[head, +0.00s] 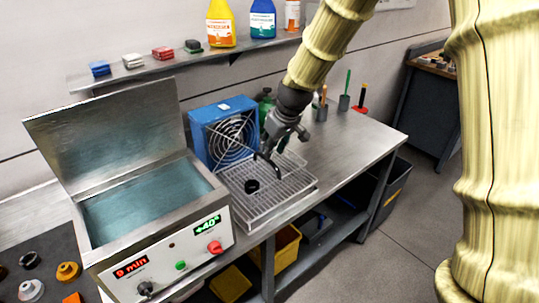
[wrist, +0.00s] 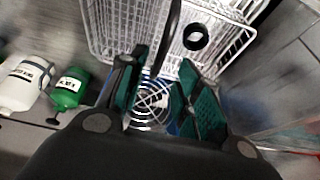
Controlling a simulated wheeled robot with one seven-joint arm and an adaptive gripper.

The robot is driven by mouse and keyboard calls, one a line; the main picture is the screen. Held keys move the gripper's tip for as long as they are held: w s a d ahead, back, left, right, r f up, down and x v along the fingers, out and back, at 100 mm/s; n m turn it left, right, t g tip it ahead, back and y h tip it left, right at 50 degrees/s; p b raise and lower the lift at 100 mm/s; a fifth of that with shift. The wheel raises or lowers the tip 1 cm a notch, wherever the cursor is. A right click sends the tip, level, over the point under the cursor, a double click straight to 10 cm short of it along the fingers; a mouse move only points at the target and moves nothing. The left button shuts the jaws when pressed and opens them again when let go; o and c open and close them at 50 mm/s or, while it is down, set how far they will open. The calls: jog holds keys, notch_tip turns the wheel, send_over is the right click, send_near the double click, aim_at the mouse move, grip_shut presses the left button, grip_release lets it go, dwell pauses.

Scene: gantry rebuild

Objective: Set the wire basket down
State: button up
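The wire basket (head: 292,187) is at the drip tray (head: 262,223) on the steel bench, in front of the blue fan unit; it looks level and resting there. A black ring (head: 252,186) lies inside it, and shows in the wrist view (wrist: 196,37) too. The basket's dark handle (wrist: 168,38) arches up between my fingers. My gripper (head: 277,143) is above the basket, pointing down. In the wrist view its green-padded fingers (wrist: 163,68) stand apart, with space beside the handle, so it looks open. The handle's far end is hidden.
A lidded bath (head: 150,205) with a display panel stands left of the basket. The blue fan unit (head: 222,130) is close behind it. A green bottle (head: 265,107) and pen cups (head: 320,113) stand farther back. The bench right of the basket is clear.

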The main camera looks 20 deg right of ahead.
jog(key=shift+b+v, duration=0.45)
jog(key=shift+v, duration=2.1)
